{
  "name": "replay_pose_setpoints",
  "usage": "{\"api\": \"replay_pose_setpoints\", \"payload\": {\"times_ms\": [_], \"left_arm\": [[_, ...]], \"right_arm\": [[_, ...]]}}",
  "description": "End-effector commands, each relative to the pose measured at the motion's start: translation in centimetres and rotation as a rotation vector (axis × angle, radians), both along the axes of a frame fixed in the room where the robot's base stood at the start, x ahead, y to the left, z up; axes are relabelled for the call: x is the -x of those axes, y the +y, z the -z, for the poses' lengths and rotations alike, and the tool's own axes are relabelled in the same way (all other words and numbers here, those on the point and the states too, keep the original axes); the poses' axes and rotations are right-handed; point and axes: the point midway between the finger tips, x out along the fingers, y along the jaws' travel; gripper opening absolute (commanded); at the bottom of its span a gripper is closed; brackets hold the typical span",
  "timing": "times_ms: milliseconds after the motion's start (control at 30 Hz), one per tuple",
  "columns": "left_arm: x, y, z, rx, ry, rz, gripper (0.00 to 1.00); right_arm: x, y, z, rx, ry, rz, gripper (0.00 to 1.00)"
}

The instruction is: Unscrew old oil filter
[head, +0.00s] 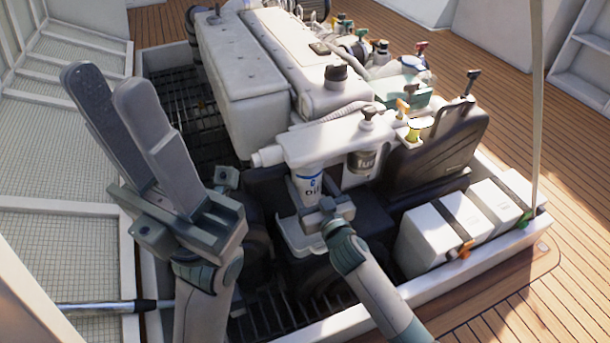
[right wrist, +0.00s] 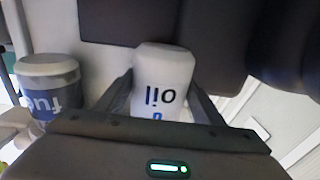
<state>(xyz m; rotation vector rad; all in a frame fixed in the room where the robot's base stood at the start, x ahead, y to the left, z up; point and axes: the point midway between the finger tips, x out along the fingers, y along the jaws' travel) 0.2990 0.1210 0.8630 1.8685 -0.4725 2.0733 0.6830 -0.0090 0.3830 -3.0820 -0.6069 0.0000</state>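The oil filter (head: 306,185) is a white can with blue and dark lettering, hanging upright under the white pipe housing at the front of the engine. In the right wrist view the oil filter (right wrist: 164,75) appears upside down between my right gripper's two fingers. My right gripper (right wrist: 163,85) has a finger along each side of the can, with no clear gap; whether they press on it cannot be told. In the head view my right gripper's body is just below and in front of the can. My left gripper (head: 105,85) is raised at the left, open and empty, fingers pointing up.
A fuel filter (head: 362,160) hangs just right of the oil filter, and shows in the right wrist view (right wrist: 48,88). White batteries (head: 455,225) stand at the right in the hatch. The hatch rim (head: 480,248) and wooden deck (head: 555,130) lie beyond.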

Motion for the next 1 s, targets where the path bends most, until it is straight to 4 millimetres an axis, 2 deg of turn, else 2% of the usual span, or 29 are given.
{"api": "replay_pose_setpoints", "payload": {"times_ms": [33,100,133,567,800,1000], "left_arm": [[0.0,0.0,0.0,0.000,0.001,0.000,0.31],[0.0,0.0,0.0,0.001,0.003,0.000,0.31],[0.0,0.0,0.1,0.001,0.004,0.000,0.31],[-0.2,0.0,0.2,0.000,0.016,0.000,0.31],[-0.1,0.0,-1.9,0.000,0.012,0.000,0.31],[-0.1,0.0,-2.7,-0.001,0.011,0.000,0.31]], "right_arm": [[0.0,0.0,-0.2,-0.002,-0.004,-0.001,0.64],[0.0,0.0,-0.2,-0.001,-0.003,-0.001,0.81],[0.0,0.0,-0.2,-0.001,-0.003,-0.001,0.82],[0.0,0.0,-0.1,0.001,0.000,-0.003,0.82],[-0.1,-0.3,-0.5,0.007,0.000,-0.091,0.82],[-0.1,-0.1,-0.2,0.002,-0.001,-0.176,0.82]]}}
